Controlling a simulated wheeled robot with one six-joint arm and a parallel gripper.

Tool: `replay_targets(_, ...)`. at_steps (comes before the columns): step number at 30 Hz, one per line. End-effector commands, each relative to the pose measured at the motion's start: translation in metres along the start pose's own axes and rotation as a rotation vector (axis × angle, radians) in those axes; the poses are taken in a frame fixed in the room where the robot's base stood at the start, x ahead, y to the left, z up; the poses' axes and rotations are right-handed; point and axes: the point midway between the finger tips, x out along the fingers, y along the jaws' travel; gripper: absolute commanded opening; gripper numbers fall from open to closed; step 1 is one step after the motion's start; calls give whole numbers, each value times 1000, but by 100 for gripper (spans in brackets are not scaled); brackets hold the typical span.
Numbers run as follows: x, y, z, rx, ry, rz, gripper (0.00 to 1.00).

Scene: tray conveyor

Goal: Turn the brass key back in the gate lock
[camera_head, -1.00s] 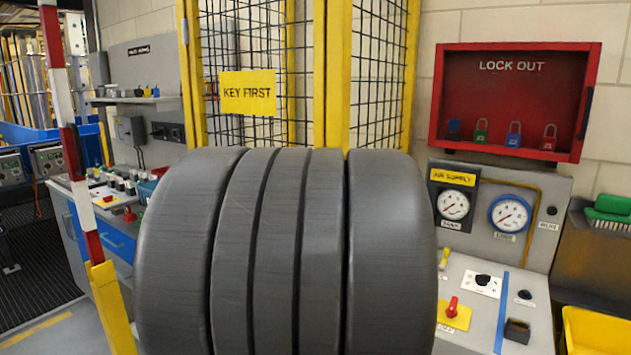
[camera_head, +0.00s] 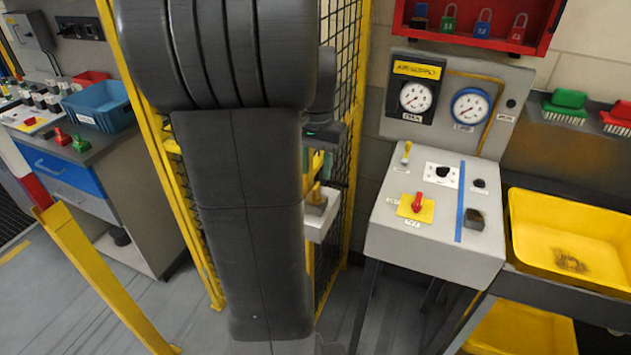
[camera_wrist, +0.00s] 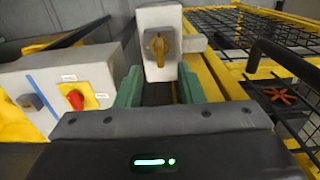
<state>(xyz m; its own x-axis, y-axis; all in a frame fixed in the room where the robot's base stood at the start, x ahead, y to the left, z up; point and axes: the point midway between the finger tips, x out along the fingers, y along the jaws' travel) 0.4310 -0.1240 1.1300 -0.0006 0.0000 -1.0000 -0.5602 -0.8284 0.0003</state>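The brass key (camera_wrist: 158,46) sits in the front of the pale grey gate lock box (camera_wrist: 152,72) in the wrist view. Its grip stands roughly upright in that picture. In the head view the key (camera_head: 316,193) and lock box (camera_head: 322,226) show just right of my arm, partly hidden by it. My gripper (camera_wrist: 158,74) is open, with its green fingers wide apart and nothing between them. The key lies beyond the fingertips, roughly centred between them in the wrist view. In the head view my gripper (camera_head: 320,163) is just above the key.
The air supply panel (camera_head: 435,215), with a red knob (camera_head: 417,202), stands to the right of the lock. Yellow-framed mesh (camera_head: 345,110) is close around the lock. A yellow bin (camera_head: 565,235) is far right. A yellow post (camera_head: 95,275) stands at left.

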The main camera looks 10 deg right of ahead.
Motion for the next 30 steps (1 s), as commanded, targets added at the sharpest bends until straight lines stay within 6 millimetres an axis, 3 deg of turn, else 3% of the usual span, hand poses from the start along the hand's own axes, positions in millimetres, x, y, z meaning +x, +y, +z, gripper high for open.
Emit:
replay_targets(3,23,0,1,0,-5,2,35)
replay_targets(9,49,0,0,0,-2,1,35)
replay_targets(22,60,0,0,0,0,0,35)
replay_targets(23,60,0,0,0,0,0,33)
replay_targets(28,60,0,0,-1,0,0,0)
replay_targets(30,60,0,0,-1,0,0,0)
